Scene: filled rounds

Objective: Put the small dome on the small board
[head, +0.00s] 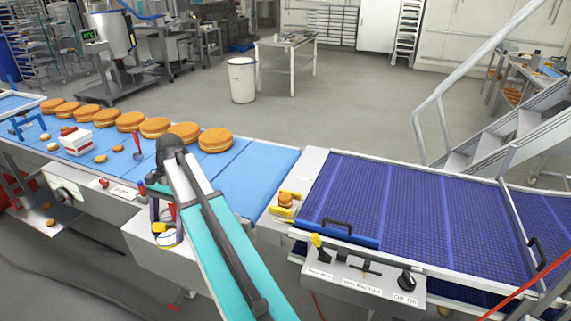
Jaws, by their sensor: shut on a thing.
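Large filled rounds (215,140) line the back of the blue belt (258,175). A white box (76,142) and several small rounds (101,159) are at left. The purple mesh belt (400,200) at right is mostly clear. A control panel (357,275) juts out in front.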

